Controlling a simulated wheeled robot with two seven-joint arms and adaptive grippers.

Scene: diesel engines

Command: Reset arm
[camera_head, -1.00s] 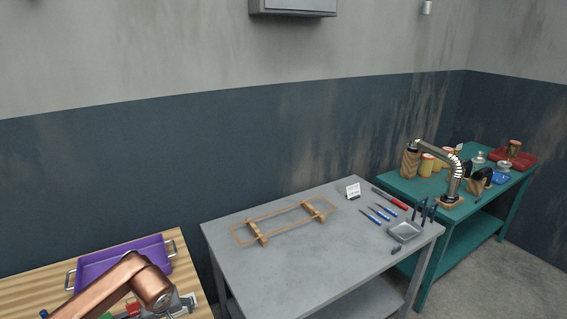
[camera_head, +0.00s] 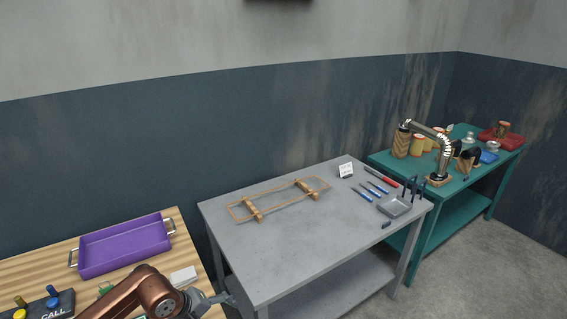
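My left arm, copper coloured, comes in at the bottom left over the wooden table. Its grey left gripper (camera_head: 222,298) points right, at the gap between the wooden table (camera_head: 30,268) and the grey table (camera_head: 270,262). The fingers are small and partly cut off by the frame edge, so I cannot tell whether they are open or shut. Nothing is clearly seen in them. My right gripper is not in view.
A purple tray (camera_head: 125,247), a white block (camera_head: 183,277) and a button box (camera_head: 50,305) are on the wooden table. A green table (camera_head: 460,192) holds engine parts.

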